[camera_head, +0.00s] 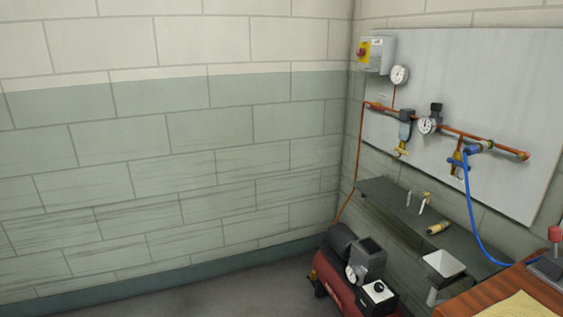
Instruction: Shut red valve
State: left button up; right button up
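A copper pipe (470,136) runs along a grey wall panel (490,75) at the right. A small red part that looks like a valve handle (376,105) sits at the pipe's left end; it is too small to tell whether it is open or shut. A blue valve handle (458,161) is farther right on the pipe, by a blue hose (470,205). Neither of my grippers shows in the head view.
A grey switch box (376,54) with a red knob hangs above the pipe. Gauges, including one at the top (399,75), sit nearby. Below are a dark shelf (385,197) with small fittings and a red compressor (335,288). A wooden table (480,300) is lower right. Floor at left is clear.

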aim_at(371, 106)
jog(key=i+z, duration=0.35)
jog(key=i, duration=0.35)
jog(key=i+j+z, duration=0.3)
jog(key=i, duration=0.35)
jog(key=i+z, duration=0.3)
jog(key=i, duration=0.15)
